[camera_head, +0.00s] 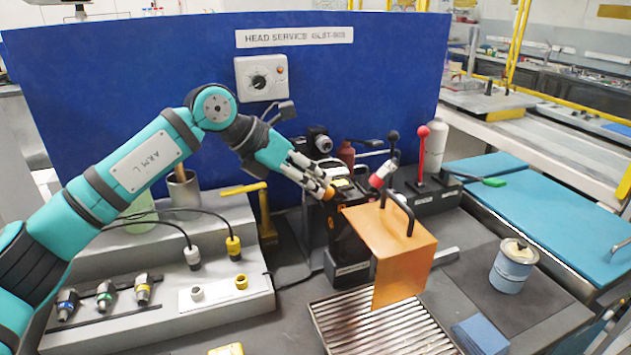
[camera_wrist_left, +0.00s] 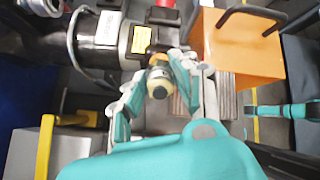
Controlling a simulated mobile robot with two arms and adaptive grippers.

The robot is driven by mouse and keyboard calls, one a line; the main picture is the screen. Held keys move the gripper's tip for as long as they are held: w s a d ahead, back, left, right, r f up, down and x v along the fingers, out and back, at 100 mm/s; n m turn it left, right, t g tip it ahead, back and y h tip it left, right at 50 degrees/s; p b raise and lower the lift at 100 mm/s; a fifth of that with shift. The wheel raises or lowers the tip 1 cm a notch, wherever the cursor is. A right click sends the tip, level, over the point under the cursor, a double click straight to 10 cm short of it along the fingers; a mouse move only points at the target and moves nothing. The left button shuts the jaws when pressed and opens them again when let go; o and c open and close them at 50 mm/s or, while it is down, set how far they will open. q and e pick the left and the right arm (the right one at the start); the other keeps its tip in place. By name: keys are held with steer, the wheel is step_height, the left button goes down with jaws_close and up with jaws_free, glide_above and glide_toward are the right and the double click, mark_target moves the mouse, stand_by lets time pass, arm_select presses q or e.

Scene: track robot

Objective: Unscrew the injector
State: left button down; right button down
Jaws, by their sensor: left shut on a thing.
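My left gripper (camera_head: 325,190) is at the dark machine (camera_head: 350,235), its fingers closed around a small part with an orange tip (camera_head: 330,193). In the left wrist view this injector (camera_wrist_left: 159,78) is a yellowish cylinder with a dark round end. It sits between the fingertips of the left gripper (camera_wrist_left: 160,88), up against the metal body with a yellow label (camera_wrist_left: 141,39). The fingers hide its sides, and I cannot tell whether it is still seated.
Injectors with blue (camera_head: 66,302), green (camera_head: 104,293) and yellow (camera_head: 142,289) rings lie on the grey stepped rack. An orange box-like cover (camera_head: 405,255) with a black handle stands close right of the gripper. A can (camera_head: 511,268) stands on a dark mat farther right.

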arm_select(q)
steer(key=n+p, duration=0.1)
steer(key=n, duration=0.4)
steer(key=shift+n, duration=1.3)
steer(key=n+p, duration=0.1)
steer(key=n, duration=0.2)
steer(key=shift+r+p, duration=0.1)
steer(key=shift+p, duration=0.2)
steer(key=n+p, duration=0.1)
steer(key=n, duration=0.2)
steer(key=n+p, duration=0.1)
steer(key=n, duration=0.3)
steer(key=shift+n+p, duration=0.45)
steer(key=shift+n, duration=0.55)
